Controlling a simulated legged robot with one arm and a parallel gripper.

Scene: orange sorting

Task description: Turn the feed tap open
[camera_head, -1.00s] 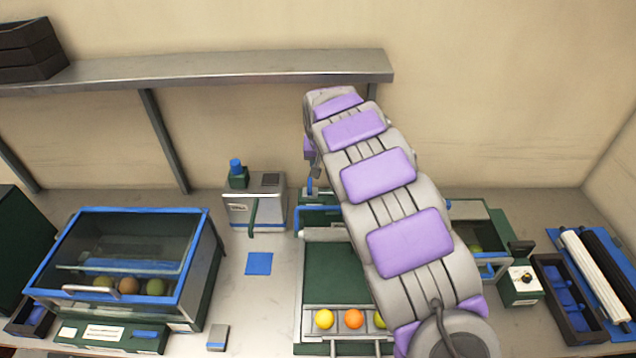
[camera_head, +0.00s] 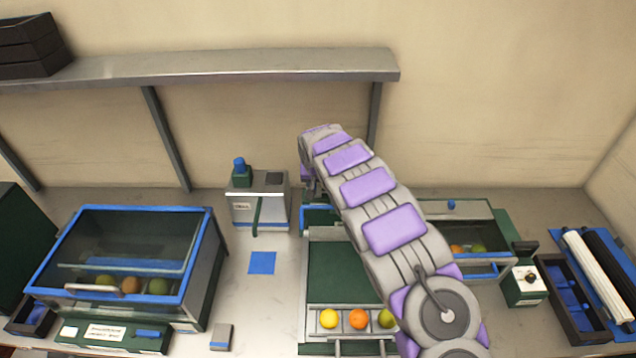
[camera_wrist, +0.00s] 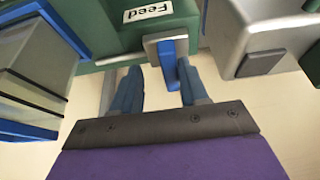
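In the wrist view a green housing carries a white label reading "Feed" (camera_wrist: 147,11). Below and right of the label is the feed tap (camera_wrist: 168,62), a blue lever by a light grey piece. My gripper (camera_wrist: 160,80) is open, with its two blue-grey fingers apart. The lever lies between the fingers in the picture, nearer the right one; I cannot tell whether they touch. In the head view my own arm covers the gripper and the tap.
A glass-fronted bin with a blue frame (camera_head: 120,208) holds fruit at the left. A grey machine (camera_head: 258,205) stands left of my arm. A green sorting tray (camera_head: 335,270) has several fruits along its front. A small control box (camera_head: 525,285) is at the right. A shelf (camera_head: 200,70) runs behind.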

